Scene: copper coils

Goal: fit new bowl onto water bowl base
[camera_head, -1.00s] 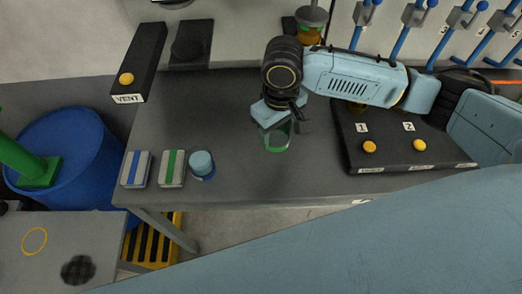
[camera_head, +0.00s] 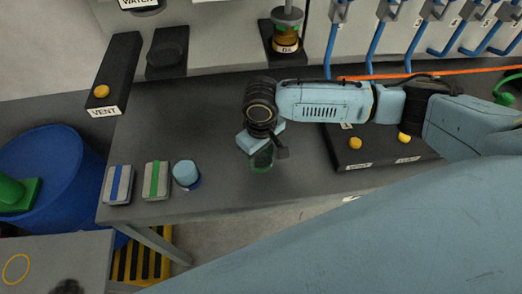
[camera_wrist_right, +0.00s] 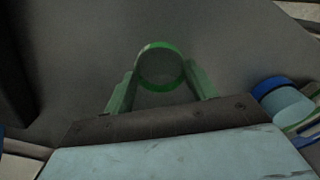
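The new bowl (camera_head: 262,160) is a small clear cup with a green rim, over the bench's front half in the head view. My right gripper (camera_head: 266,147) hangs above it and hides its upper part. In the right wrist view, the bowl (camera_wrist_right: 161,68) sits between the two green-tinted fingers, which touch its sides. The bowl looks held, but its height above the bench is unclear. The water bowl base (camera_head: 146,9) is a dark round piece under the WATER label at the top edge, mostly cut off. My left gripper is not in view.
A VENT box (camera_head: 112,75) and a black stand (camera_head: 166,55) are at the back left. The oil bowl (camera_head: 286,38) hangs at the back. A blue-capped cup (camera_head: 187,173) and two striped blocks are at the front left. A panel with yellow buttons (camera_head: 355,143) is at right.

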